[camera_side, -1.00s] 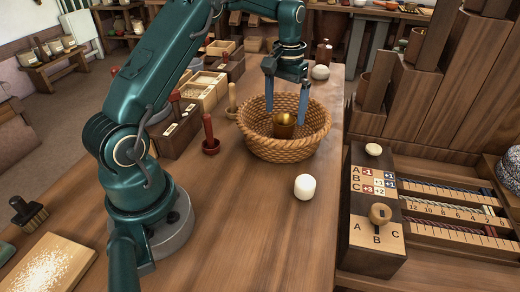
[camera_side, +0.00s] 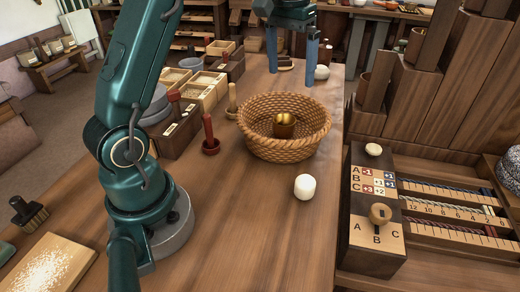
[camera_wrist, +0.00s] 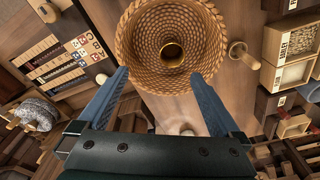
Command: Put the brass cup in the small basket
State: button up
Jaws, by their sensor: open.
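The brass cup (camera_side: 284,126) sits inside the small wicker basket (camera_side: 268,151) on the wooden table. In the wrist view the cup (camera_wrist: 171,54) shows in the basket's bottom, inside the woven wall (camera_wrist: 140,38). My gripper (camera_side: 291,68) is open and empty, raised above and behind the basket in the side view. In the wrist view its two blue fingers (camera_wrist: 163,78) stand wide apart, with nothing between them. The cup is apart from the fingers.
A white rounded piece (camera_side: 305,187) stands on the table in front of the basket. A red-handled peg (camera_side: 209,136) and a wooden-handled one (camera_side: 232,101) stand to the left. A dark box with letters (camera_side: 373,210) borders the right side.

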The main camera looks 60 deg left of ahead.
jog(key=s+d+r+m+t, duration=0.2)
jog(key=s+d+r, duration=0.1)
jog(key=s+d, duration=0.45)
jog(key=s+d+f+m+t, duration=0.1)
jog(key=s+f, duration=0.4)
jog(key=s, duration=0.5)
jog(key=shift+d+f+m+t, duration=0.35)
jog(key=shift+d+t, duration=0.35)
jog(key=shift+d, duration=0.5)
